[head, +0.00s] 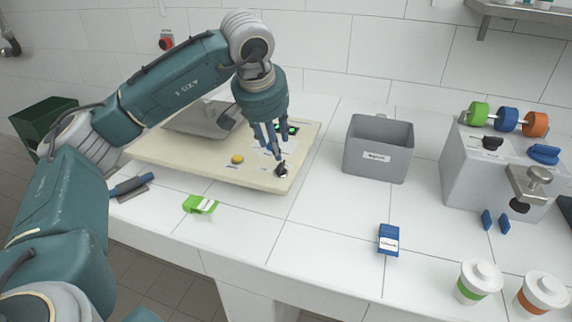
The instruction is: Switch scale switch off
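The scale (215,170) is a wide cream-coloured panel on the white counter, with a grey weighing plate (203,120) at its back. A small green-lit display (290,128) shows partly behind my gripper. A black switch knob (281,170) sits at the panel's front right, and a yellow button (237,159) is to its left. My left gripper (275,153) points down over the panel, its fingertips just above and behind the black knob. I cannot tell whether they touch it or how far the fingers are apart. My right gripper is out of view.
A grey bin (378,149) stands right of the scale. A grey dispenser (496,172) with coloured knobs is at the far right. Green (200,204) and blue (388,239) packets and lidded cups (478,281) sit nearer the front. The counter between them is clear.

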